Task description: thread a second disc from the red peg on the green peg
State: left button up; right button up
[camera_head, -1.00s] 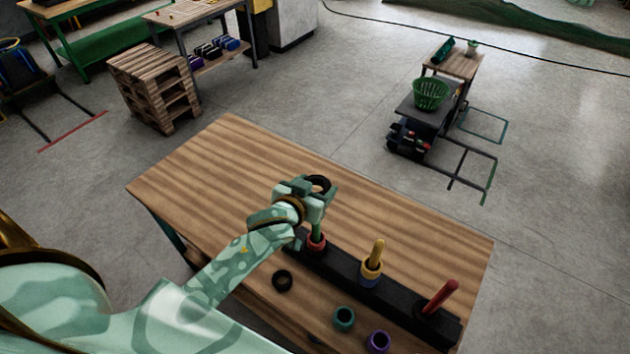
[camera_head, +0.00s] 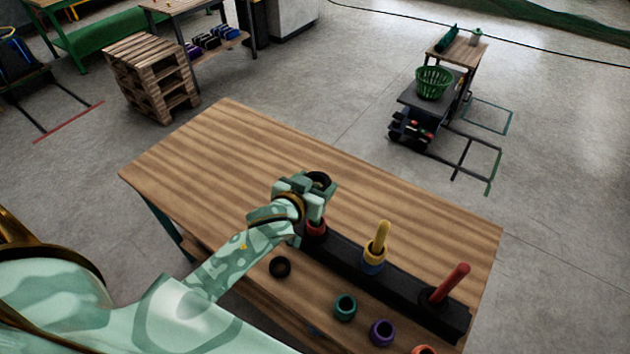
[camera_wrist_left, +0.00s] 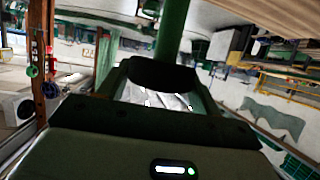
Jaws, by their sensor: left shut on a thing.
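My left gripper (camera_head: 312,190) is shut on a black disc (camera_head: 320,181) at the green peg (camera_head: 317,213). The disc also shows between the fingers in the wrist view (camera_wrist_left: 163,75), with the green peg (camera_wrist_left: 172,30) directly behind or in line with it. I cannot tell whether the peg passes through its hole. A red disc (camera_head: 316,229) sits low on the green peg. My right gripper is not in view.
The yellow peg (camera_head: 379,237) holds a yellow and a blue disc. Loose black (camera_head: 280,267), teal (camera_head: 345,307), purple (camera_head: 382,332) and orange (camera_head: 424,350) discs lie along the front of the wooden table (camera_head: 230,150). The table's back left is clear.

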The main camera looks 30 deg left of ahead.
pick_arm(q)
jog(key=shift+f, duration=0.25)
jog(key=o, duration=1.1)
jog(key=p+v, duration=0.1)
jog(key=v, duration=1.5)
jog(key=shift+s+r, duration=0.15)
